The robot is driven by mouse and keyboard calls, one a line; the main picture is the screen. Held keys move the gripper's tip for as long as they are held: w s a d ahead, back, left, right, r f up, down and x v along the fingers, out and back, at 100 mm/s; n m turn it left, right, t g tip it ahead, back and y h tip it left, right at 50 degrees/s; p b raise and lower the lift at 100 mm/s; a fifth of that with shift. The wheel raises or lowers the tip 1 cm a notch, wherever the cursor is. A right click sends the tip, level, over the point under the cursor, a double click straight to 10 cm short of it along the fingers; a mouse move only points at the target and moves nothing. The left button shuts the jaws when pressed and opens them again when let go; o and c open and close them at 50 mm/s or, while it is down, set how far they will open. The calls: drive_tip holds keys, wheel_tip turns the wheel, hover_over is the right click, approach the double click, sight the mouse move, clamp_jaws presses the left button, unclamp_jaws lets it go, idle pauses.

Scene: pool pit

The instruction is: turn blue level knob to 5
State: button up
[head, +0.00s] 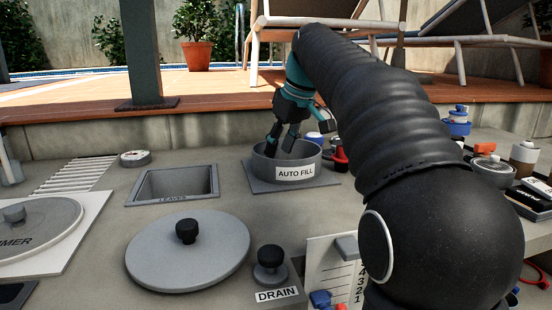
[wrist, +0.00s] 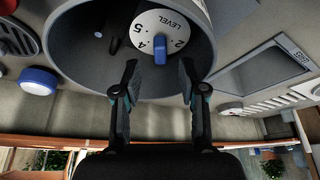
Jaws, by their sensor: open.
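The blue level knob (wrist: 160,50) is a small blue bar on a white dial (wrist: 173,20), inside a round grey well marked AUTO FILL. The dial shows LEVEL and the numbers 2, 4 and 5. The knob's near end lies between the 4 and the 2; the 5 is on the far left side. In the head view the well (head: 259,163) hides the knob. My gripper (head: 281,140) reaches down into the well from above. In the wrist view my gripper (wrist: 158,68) is open, its fingers on either side of the knob, with gaps visible.
The well's wall surrounds the fingers closely. A square leaves basin (head: 172,184) and a round grey lid (head: 188,255) lie to the left. A red-based item (head: 340,158) stands right beside the well. A drain knob (head: 270,265) is in front.

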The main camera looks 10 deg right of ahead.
drive_tip(key=shift+x, duration=1.9)
drive_tip(key=shift+c, duration=0.3)
clamp_jaws()
